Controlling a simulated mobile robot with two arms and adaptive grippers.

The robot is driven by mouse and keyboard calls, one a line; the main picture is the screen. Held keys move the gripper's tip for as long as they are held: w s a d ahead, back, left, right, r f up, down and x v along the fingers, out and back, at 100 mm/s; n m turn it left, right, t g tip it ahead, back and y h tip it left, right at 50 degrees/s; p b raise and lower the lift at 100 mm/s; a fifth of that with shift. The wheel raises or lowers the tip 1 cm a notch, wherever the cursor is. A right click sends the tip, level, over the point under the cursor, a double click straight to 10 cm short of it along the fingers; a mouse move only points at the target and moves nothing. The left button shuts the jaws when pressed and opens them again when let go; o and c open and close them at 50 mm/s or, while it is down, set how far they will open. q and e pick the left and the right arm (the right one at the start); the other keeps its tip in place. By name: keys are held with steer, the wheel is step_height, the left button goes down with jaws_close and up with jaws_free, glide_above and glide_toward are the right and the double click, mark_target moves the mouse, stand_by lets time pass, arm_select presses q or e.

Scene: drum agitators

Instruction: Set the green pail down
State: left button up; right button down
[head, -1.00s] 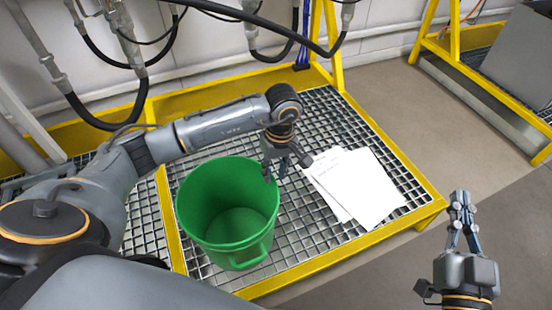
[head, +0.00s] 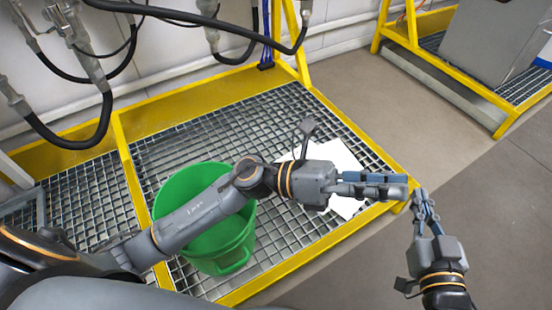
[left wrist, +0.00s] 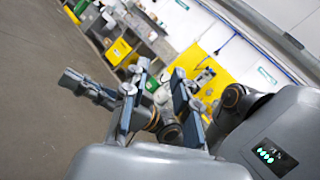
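The green pail (head: 218,246) stands upright on the metal grating, with its handle on the near side. My left forearm crosses in front of it in the head view and hides part of its opening. My left gripper (head: 402,186) is beyond the pail to the right, over the platform's right edge, apart from the pail. In the left wrist view its two fingers (left wrist: 158,88) are spread with nothing between them. My right gripper (head: 421,194) is just beside the left one, at lower right, with its fingers drawn together and nothing seen in it.
The grating (head: 180,145) has a yellow frame (head: 300,258). White papers (head: 343,160) lie on it, partly hidden by my left gripper. Black hoses (head: 70,143) hang at the back left. A grey box (head: 490,40) stands on another yellow-framed platform at upper right. Bare floor lies between.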

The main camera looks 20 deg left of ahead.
arm_select(q)
steer(key=w+a+r+n+t+y, duration=0.1)
steer(key=w+a+n+t+y, duration=0.4)
steer(key=n+t, duration=0.75)
steer(key=w+a+r+n+t+y, duration=0.3)
steer(key=a+n+t, duration=0.4)
steer(key=n, duration=1)
steer(key=s+a+f+n+g+y, duration=0.1)
steer(key=a+f+n+g+y, duration=0.1)
steer(key=f+n+y, duration=0.3)
steer(key=s+a+f+n+g+y, duration=0.1)
steer(key=a+f+n+y, duration=0.3)
steer(key=f+n, duration=0.5)
steer(key=shift+a+n+g+y, duration=0.4)
steer(key=shift+a+n+g, duration=0.05)
steer(key=shift+a+g, duration=0.15)
